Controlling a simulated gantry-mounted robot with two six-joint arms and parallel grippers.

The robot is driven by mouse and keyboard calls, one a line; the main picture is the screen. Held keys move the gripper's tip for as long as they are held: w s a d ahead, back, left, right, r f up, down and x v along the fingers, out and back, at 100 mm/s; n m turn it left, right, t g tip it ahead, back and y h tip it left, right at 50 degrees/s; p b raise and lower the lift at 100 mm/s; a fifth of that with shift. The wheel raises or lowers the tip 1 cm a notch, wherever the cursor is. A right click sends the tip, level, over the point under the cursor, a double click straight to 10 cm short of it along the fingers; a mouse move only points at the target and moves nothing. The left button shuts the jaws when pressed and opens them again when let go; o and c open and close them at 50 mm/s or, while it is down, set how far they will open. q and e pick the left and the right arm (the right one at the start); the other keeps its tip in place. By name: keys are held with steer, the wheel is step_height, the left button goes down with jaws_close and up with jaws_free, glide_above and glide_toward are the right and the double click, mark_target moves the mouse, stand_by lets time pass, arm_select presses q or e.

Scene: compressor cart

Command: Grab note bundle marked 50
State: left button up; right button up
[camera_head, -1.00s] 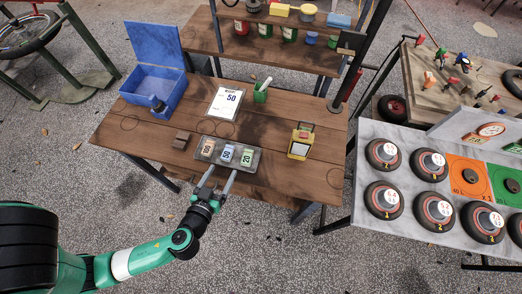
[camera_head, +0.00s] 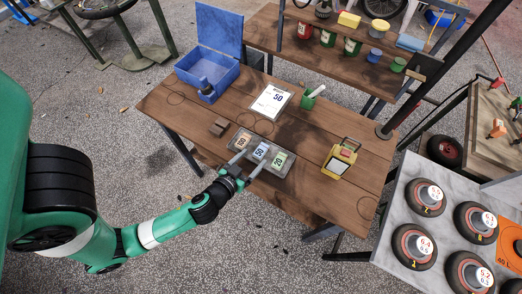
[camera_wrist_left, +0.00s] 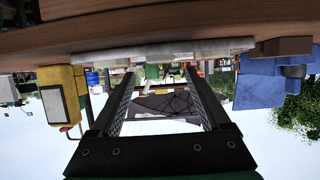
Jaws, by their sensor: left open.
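The blue-labelled note bundle marked 50 (camera_head: 261,151) lies in the middle slot of a grey tray (camera_head: 291,169) on the wooden table. An orange-labelled bundle, apparently marked 100 (camera_head: 243,141), is to its left, and a green-labelled bundle marked 20 (camera_head: 279,160) to its right. My left gripper (camera_head: 250,161) is open and empty, its fingertips at the tray's front edge, in front of the 50 bundle. In the left wrist view the open fingers (camera_wrist_left: 160,78) point toward the tray's edge (camera_wrist_left: 180,47); the bundles cannot be made out clearly there. My right gripper is not in view.
A card reading 50 (camera_head: 271,101) lies behind the tray. A yellow device (camera_head: 341,158) stands to the right, a small brown block (camera_head: 218,127) to the left. An open blue box (camera_head: 208,75) and a green pen holder (camera_head: 308,101) stand farther back.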

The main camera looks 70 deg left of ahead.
mark_target(261, 149)
arm_select(q)
steer(key=x, duration=0.5)
steer(key=shift+w+a, duration=0.1)
jaws_close()
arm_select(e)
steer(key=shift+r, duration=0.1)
